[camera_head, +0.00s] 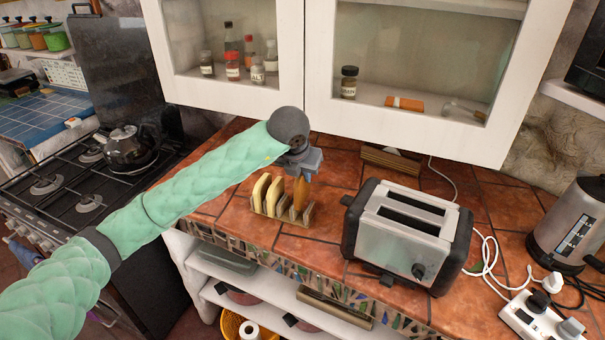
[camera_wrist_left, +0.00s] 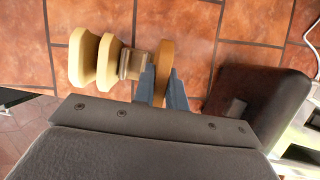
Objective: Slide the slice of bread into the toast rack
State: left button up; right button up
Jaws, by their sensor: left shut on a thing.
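The wooden toast rack (camera_head: 283,217) stands on the tiled counter, left of the toaster. Two pale bread slices (camera_head: 261,189) stand upright in its left part; they also show in the left wrist view (camera_wrist_left: 83,58). My left gripper (camera_head: 300,172) points down above the rack's right part, shut on a browner slice of bread (camera_head: 299,192). In the left wrist view this held slice (camera_wrist_left: 163,70) is edge-on and upright between the fingers, right of the rack's wooden part (camera_wrist_left: 132,64). The slice's lower edge is hidden, so I cannot tell how deep it sits. My right gripper is not in view.
The silver and black toaster (camera_head: 408,232) stands close to the right of the rack. A kettle (camera_head: 570,225) and a power strip (camera_head: 540,318) are further right. White wall cabinets (camera_head: 400,128) hang behind and above. A small wooden holder (camera_head: 391,163) stands at the back.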

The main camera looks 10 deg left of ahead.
aim_at(303, 187)
pick_arm(q)
jog(key=shift+f+b, duration=2.1)
jog(key=shift+f, duration=0.2)
jog(key=o, duration=0.5)
jog(key=shift+c, duration=0.2)
jog(key=o, duration=0.5)
jog(key=shift+o, duration=0.2)
jog(key=shift+r, duration=0.1)
